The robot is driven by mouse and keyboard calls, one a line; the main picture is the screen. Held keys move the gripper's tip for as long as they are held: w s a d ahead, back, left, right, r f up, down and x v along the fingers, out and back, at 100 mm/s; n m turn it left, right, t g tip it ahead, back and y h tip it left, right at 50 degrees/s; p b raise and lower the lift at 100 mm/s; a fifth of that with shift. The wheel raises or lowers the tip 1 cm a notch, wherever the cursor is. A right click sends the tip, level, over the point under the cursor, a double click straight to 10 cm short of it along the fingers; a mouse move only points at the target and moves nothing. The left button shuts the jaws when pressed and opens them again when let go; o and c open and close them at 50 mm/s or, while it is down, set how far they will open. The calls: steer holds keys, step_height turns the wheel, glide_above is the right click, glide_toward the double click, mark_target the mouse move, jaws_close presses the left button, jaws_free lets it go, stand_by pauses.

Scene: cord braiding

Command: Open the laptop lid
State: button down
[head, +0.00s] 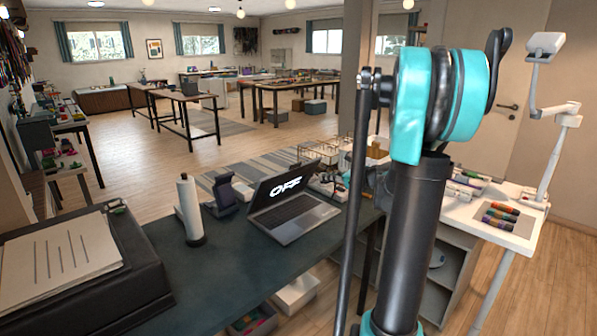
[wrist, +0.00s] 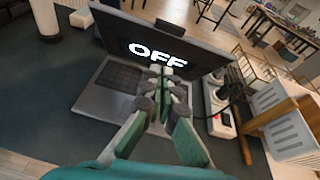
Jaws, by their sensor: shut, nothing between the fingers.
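A dark grey laptop (head: 300,220) sits on the dark table, its lid (head: 265,192) raised and leaning back from the keyboard. The screen reads "OFF" in white. In the wrist view, the laptop (wrist: 88,98) lies ahead, with its keyboard to the left of my gripper and its raised lid (wrist: 118,32) behind the fingertips. My gripper (wrist: 161,73) is shut and empty, in front of the screen and over the right part of the laptop base. The fingers hide part of the base and the lower screen. I cannot tell whether the tips touch it. The head view does not clearly show my gripper.
A white roll on a stand (head: 188,205) and a dark phone-like holder (head: 222,192) stand left of the laptop. A dark case (head: 150,265) with a sheet on top is at the left front. In the wrist view, a power strip (wrist: 218,115) and a pale blue slatted bin (wrist: 292,120) lie right.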

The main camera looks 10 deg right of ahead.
steer(key=s+m, duration=0.1)
steer(key=m, duration=0.1)
glide_toward(295, 166)
steer(key=shift+t, duration=0.4)
steer(key=w+a+f, duration=0.2)
steer(key=w, duration=0.1)
steer(key=w+a+f, duration=0.1)
steer(key=shift+w+f, duration=0.2)
steer(key=shift+f, duration=0.15)
steer(key=shift+w+a+r, duration=0.2)
steer(key=shift+w+a, duration=0.05)
steer(key=shift+w, duration=0.05)
steer(key=shift+w+a+r, duration=0.2)
steer(key=shift+w+r, duration=0.1)
steer(key=shift+r, duration=0.05)
steer(key=w+a+r+g+h, duration=0.2)
steer(key=w+a+r+g, duration=0.1)
steer(key=w+a, duration=0.6)
steer(key=shift+w+a+r+g+h, duration=0.35)
steer(key=shift+w+r, duration=0.5)
steer(key=shift+w, duration=1.3)
